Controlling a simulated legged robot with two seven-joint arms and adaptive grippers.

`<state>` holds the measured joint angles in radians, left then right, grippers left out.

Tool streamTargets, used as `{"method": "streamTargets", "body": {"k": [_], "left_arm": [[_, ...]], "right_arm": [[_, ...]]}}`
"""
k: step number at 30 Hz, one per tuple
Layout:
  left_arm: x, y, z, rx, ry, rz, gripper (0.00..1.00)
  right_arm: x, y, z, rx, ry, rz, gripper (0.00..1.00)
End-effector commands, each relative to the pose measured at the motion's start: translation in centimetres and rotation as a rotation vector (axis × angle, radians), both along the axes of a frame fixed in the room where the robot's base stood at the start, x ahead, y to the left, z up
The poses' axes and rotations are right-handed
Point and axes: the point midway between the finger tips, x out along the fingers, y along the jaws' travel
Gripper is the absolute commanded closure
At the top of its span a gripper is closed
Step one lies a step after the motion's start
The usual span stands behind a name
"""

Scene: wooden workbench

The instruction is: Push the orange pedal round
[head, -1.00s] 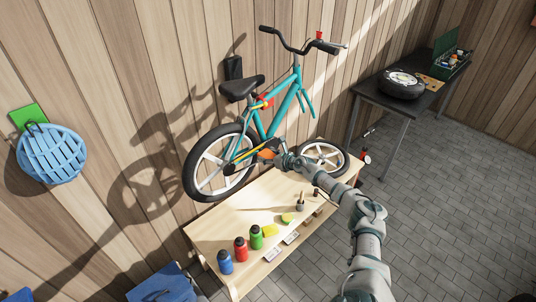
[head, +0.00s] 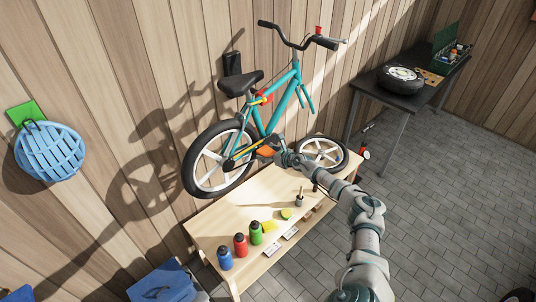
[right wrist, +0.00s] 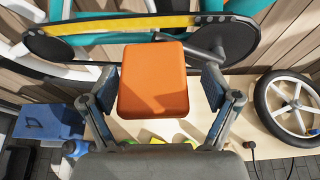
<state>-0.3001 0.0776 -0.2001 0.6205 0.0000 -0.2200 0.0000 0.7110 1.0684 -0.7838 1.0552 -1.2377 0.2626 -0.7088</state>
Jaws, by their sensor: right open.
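The orange pedal (right wrist: 153,80) sits between the two open fingers of my right gripper (right wrist: 158,88) in the right wrist view, with a gap on each side. In the head view the pedal (head: 266,151) shows small beside the right gripper (head: 279,152), low on the teal bicycle (head: 275,115). The crank arm (right wrist: 198,47) runs from the pedal toward the dark chainring (right wrist: 228,40) at the right in the wrist view. A yellow chain guard (right wrist: 130,25) lies behind it. My left gripper is not in view.
The bicycle is mounted above a wooden bench (head: 225,218). Blue (head: 224,258), red (head: 240,245) and green (head: 256,233) bottles stand on the bench. A loose wheel (head: 322,152) is at its far end. A dark table (head: 425,92) stands at the back right.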

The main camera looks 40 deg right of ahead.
Motion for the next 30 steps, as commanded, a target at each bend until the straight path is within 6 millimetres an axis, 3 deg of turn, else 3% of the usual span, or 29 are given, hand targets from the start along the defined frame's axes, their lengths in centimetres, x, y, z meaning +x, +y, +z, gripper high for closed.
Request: {"method": "streamTargets", "body": {"k": [8, 17, 30], "left_arm": [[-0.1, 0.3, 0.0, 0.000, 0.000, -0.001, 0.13], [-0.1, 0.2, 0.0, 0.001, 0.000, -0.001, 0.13], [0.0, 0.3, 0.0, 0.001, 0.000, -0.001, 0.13]], "right_arm": [[-1.9, -0.2, 0.8, -0.009, 0.001, 0.000, 0.12], [-8.8, -0.6, 3.3, -0.004, 0.008, 0.003, 0.12], [-10.8, -0.7, 4.1, 0.002, 0.004, 0.000, 0.12]]}}
